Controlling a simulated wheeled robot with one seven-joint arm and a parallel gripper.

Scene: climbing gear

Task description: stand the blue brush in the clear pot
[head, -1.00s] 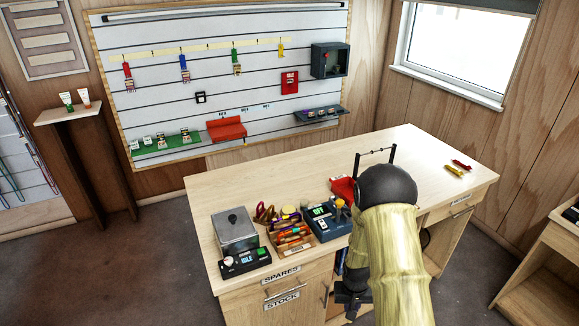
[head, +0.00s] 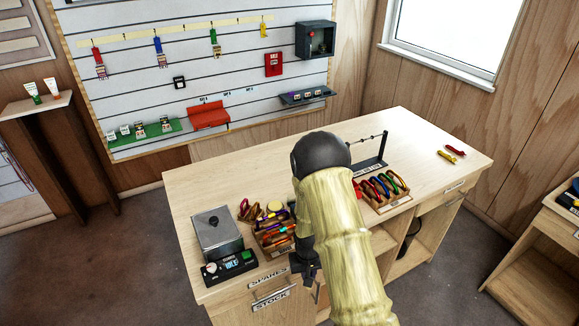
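I cannot make out a blue brush for certain. A blue-handled item (head: 158,46) with a striped lower part hangs on the wall board, between a similar red one and green one. It is too small to tell whether it is the brush. No clear pot can be made out. My gripper (head: 311,277) hangs at the bench's front edge, left of my arm and well away from the wall board. It is dark and small, and its fingers cannot be told apart. My arm hides part of the bench top.
The bench (head: 240,172) carries a metal box (head: 216,233), a wooden tray of pens and tape (head: 272,239), a rack of coloured carabiners (head: 381,190) and a thin dark stand (head: 372,163). Its back strip is clear. A side shelf (head: 35,103) holds two tubes.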

